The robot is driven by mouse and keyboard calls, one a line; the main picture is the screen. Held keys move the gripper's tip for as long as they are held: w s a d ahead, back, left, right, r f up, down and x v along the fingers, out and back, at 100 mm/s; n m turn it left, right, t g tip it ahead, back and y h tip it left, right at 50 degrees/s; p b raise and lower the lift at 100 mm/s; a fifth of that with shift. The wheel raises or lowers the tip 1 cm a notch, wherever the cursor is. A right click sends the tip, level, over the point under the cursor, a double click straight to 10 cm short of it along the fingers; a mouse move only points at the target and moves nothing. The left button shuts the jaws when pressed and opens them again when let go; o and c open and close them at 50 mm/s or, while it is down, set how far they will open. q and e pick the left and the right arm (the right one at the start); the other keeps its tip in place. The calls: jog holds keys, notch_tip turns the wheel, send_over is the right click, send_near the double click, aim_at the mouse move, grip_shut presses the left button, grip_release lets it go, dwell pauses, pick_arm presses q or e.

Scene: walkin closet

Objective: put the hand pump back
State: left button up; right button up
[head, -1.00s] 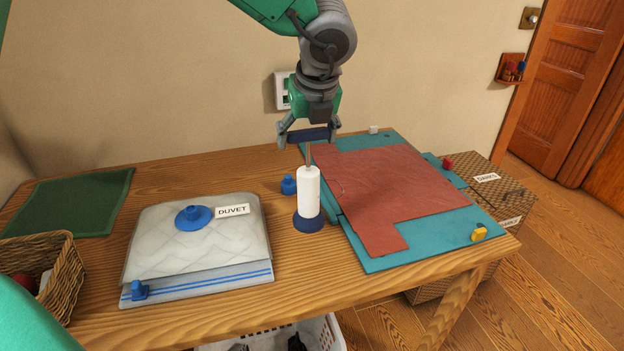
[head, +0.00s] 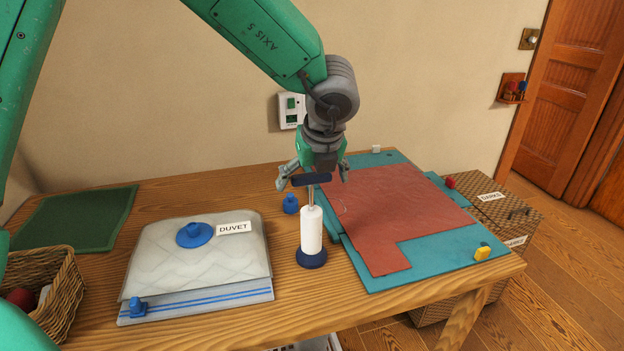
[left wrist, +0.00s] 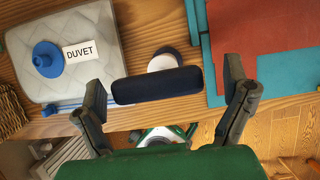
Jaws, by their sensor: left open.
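The hand pump (head: 311,231) stands upright on the wooden table, with a white barrel, a dark blue round foot, a thin metal rod and a dark bar handle (head: 311,179). My left gripper (head: 314,174) is at the handle from above, open, with a finger near each end of the bar. In the left wrist view, the handle (left wrist: 157,85) lies between the spread fingers with a gap at each side. The barrel (left wrist: 163,62) is mostly hidden under the handle there. My right gripper is not in view.
Left of the pump is the vacuum bag (head: 195,260) labelled DUVET, with a blue valve disc (head: 194,235). A small blue piece (head: 290,203) stands behind the pump. A teal board (head: 440,254) with a red sheet lies right. A wicker basket (head: 66,290) and green mat (head: 75,218) are left.

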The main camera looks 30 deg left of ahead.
pick_arm(q)
jog(key=shift+d+r, duration=0.3)
jog(key=shift+r, duration=0.05)
jog(key=p+v, duration=0.1)
jog(key=v, duration=1)
jog(key=shift+r+p, duration=0.2)
jog(key=shift+p, duration=0.1)
jog(key=shift+s+a+f, duration=0.1)
jog(key=shift+s+a, duration=0.1)
jog(key=shift+a, duration=0.15)
